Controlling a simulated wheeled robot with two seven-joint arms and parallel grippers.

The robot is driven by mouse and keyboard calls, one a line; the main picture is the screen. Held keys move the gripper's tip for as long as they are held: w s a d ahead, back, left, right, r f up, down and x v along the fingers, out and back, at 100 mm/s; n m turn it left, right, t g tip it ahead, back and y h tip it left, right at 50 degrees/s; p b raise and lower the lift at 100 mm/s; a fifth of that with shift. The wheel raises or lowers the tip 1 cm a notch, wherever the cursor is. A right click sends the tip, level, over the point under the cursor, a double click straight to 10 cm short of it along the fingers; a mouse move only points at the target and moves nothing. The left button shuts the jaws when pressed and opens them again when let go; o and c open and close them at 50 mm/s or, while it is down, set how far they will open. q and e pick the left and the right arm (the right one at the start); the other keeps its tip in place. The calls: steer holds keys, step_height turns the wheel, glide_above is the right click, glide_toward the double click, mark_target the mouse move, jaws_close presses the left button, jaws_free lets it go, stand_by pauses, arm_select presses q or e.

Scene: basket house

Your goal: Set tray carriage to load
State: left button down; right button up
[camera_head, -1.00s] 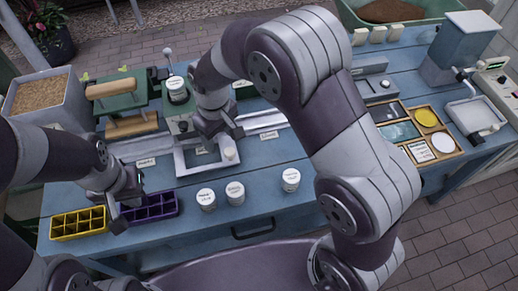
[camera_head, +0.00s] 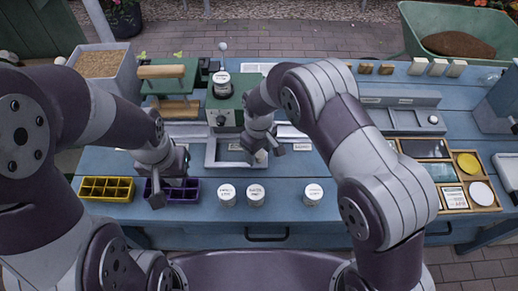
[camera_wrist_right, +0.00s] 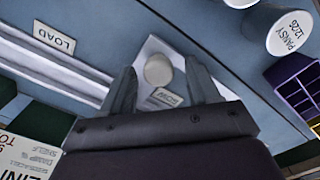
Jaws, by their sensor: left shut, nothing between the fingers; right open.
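The tray carriage (camera_head: 211,152) is a pale open frame on a rail in the middle of the bench, in front of a green machine. Its round pale knob (camera_head: 262,157) stands at its right side. In the right wrist view the knob (camera_wrist_right: 158,70) lies between the spread fingers of my right gripper (camera_wrist_right: 160,88), which is open; contact cannot be told. My left gripper (camera_head: 157,197) is shut and empty at the purple tray's left end.
A yellow cell tray (camera_head: 105,196) and a purple one (camera_head: 183,196) sit at the front left. Three white jars (camera_head: 227,195) stand along the front edge. A wooden tray of samples (camera_head: 447,174) is at the right. The rail right of the carriage looks clear.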

steer(key=shift+d, duration=0.1)
steer(key=c, duration=0.3)
jaws_close()
steer(key=d+p, duration=0.2)
steer(key=d, duration=1.9)
steer(key=shift+w+d+r, duration=0.1)
steer(key=shift+w, duration=0.05)
steer(key=shift+o, duration=1.4)
jaws_free()
steer(key=shift+d, duration=0.15)
